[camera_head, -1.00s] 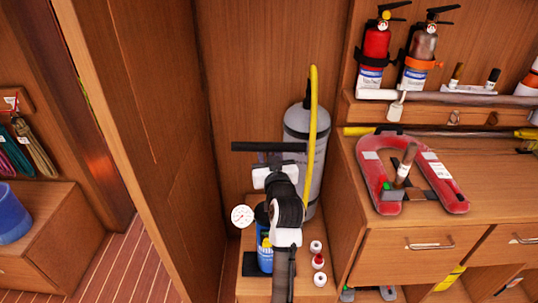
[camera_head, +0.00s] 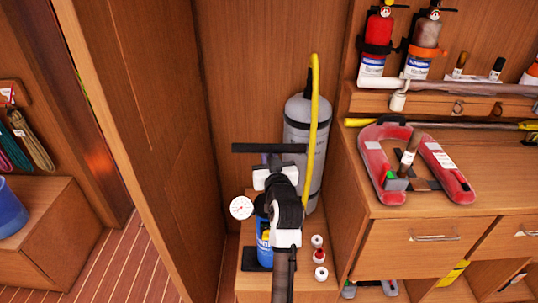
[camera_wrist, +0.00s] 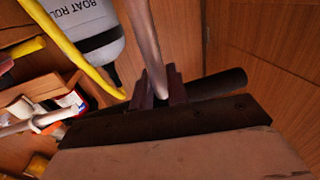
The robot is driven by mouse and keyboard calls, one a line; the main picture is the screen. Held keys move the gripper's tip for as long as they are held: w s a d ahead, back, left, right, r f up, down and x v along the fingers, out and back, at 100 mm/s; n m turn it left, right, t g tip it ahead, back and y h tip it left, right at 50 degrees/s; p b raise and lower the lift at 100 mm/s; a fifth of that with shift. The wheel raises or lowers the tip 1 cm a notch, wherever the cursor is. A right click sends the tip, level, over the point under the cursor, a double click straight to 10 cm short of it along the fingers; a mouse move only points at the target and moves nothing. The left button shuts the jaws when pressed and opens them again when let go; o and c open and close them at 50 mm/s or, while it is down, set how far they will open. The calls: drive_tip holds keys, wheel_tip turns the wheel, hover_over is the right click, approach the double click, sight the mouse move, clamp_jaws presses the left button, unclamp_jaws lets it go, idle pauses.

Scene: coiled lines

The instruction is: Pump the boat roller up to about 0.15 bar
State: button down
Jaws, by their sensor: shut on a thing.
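The boat roller (camera_head: 300,125) is a grey upright cylinder with a yellow hose (camera_head: 313,110) over its top; part of its lettering shows in the wrist view (camera_wrist: 90,20). In front of it stands a blue pump (camera_head: 264,243), largely hidden by my arm, with a black crossbar handle (camera_head: 243,148) on top. A round white gauge (camera_head: 241,207) is at its left; its reading is too small to tell. My gripper (camera_head: 270,161) is shut on the handle's middle. In the wrist view its dark fingers (camera_wrist: 160,88) close at the handle (camera_wrist: 225,84), and a pale rod (camera_wrist: 145,40) runs beyond.
Small red and white caps (camera_head: 318,256) sit right of the pump. A wooden counter (camera_head: 375,193) with a red horseshoe float (camera_head: 375,165) stands close on the right. Fire extinguishers (camera_head: 377,45) hang above it. A wooden partition (camera_head: 150,130) stands close on the left.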

wheel_tip(320, 180, down, 12)
drive_tip(key=b, duration=0.8)
drive_tip(key=shift+f, duration=0.15)
drive_tip(key=c, duration=1.4)
unclamp_jaws()
drive_tip(key=s+d+b, duration=0.2)
drive_tip(key=s+b, duration=0.1)
drive_tip(key=s, duration=1)
drive_tip(key=shift+s+d, duration=0.3)
drive_tip(key=shift+d, duration=0.05)
